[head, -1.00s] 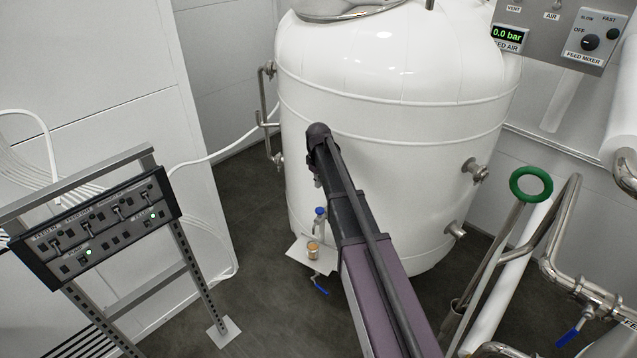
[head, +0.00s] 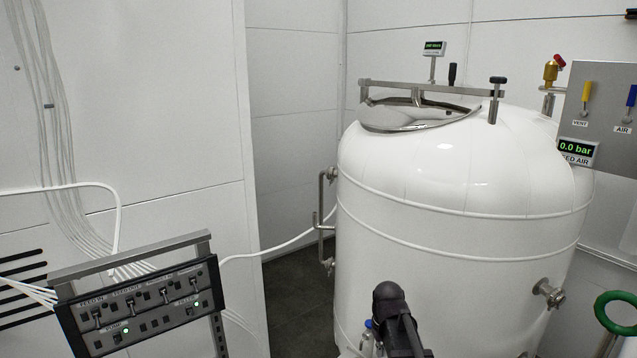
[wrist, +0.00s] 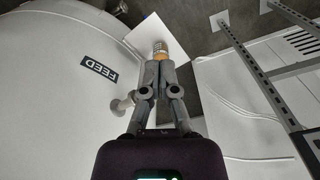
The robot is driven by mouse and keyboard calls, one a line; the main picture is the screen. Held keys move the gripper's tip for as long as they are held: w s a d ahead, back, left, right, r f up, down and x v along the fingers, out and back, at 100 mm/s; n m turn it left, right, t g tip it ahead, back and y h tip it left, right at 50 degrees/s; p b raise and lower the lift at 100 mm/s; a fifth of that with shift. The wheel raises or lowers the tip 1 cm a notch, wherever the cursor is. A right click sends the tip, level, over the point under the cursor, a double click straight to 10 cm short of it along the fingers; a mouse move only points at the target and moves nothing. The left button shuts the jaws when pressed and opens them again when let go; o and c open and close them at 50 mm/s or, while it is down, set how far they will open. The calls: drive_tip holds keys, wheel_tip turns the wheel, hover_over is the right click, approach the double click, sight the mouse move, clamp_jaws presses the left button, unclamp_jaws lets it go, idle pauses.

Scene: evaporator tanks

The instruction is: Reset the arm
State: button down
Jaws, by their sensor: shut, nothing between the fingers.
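My arm (head: 392,318) shows at the bottom of the head view, in front of the white tank (head: 450,215). My gripper (wrist: 157,68) shows in the wrist view with its fingers together and nothing between them. Just beyond the fingertips in that view is a small amber-coloured jar (wrist: 160,48) near a white plate (wrist: 152,28); I cannot tell how far it is from the tips. The tank wall with its FEED label (wrist: 98,68) lies to the left of the gripper. The gripper itself does not show in the head view.
A switch panel (head: 143,309) on a metal stand is at the lower left. A grey control box (head: 606,110) with a 0.0 bar display is at the right. A green handwheel (head: 618,312) stands at the lower right. Dark floor (head: 300,300) shows between wall and tank.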

drive_tip(key=s+f+m+b, duration=0.2)
drive_tip(key=s+f, duration=0.1)
drive_tip(key=s, duration=0.8)
drive_tip(key=shift+m, duration=0.4)
